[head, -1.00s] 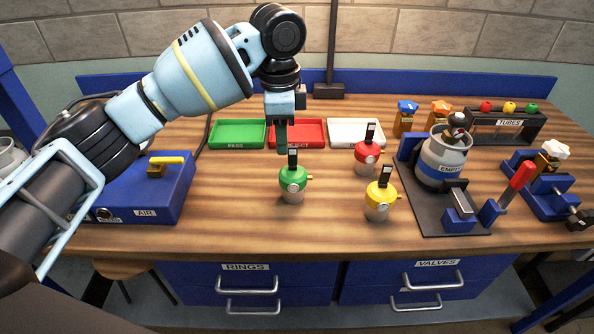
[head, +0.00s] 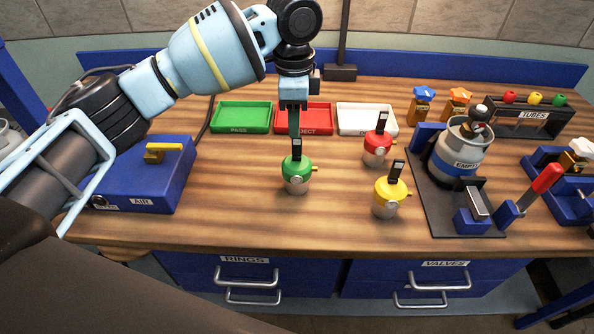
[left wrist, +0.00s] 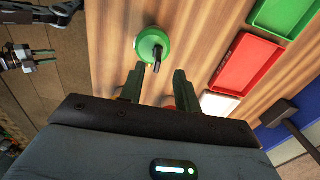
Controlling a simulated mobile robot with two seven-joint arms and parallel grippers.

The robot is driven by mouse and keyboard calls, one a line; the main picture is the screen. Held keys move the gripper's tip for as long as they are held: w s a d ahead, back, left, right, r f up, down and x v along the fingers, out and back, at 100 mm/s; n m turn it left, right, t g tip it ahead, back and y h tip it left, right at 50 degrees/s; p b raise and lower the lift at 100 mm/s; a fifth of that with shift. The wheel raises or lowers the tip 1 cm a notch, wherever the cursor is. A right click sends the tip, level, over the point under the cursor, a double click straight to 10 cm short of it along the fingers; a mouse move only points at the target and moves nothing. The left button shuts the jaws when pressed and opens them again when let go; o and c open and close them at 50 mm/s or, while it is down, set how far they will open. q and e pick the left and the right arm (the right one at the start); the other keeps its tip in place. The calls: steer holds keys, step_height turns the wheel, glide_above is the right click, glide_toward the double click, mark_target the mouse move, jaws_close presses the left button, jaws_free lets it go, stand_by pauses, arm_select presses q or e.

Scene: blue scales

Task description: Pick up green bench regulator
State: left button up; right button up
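The green bench regulator (head: 297,172) stands upright on the wooden bench, with a grey lower body and a black upright tab on top. I cannot see any contact.
A red regulator (head: 378,146) and a yellow one (head: 390,195) stand to the right. Green (head: 241,117), red (head: 305,117) and white (head: 367,119) trays lie behind. A blue AIR box (head: 140,185) is at the left; a grey EMPTY cylinder (head: 458,153) stands at the right.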

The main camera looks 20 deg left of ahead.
mark_target(300, 174)
arm_select(q)
steer(key=f, duration=0.5)
steer(key=shift+d, duration=0.25)
steer(key=shift+c, duration=0.3)
steer(key=shift+r, duration=0.1)
jaws_close()
stand_by(0.7)
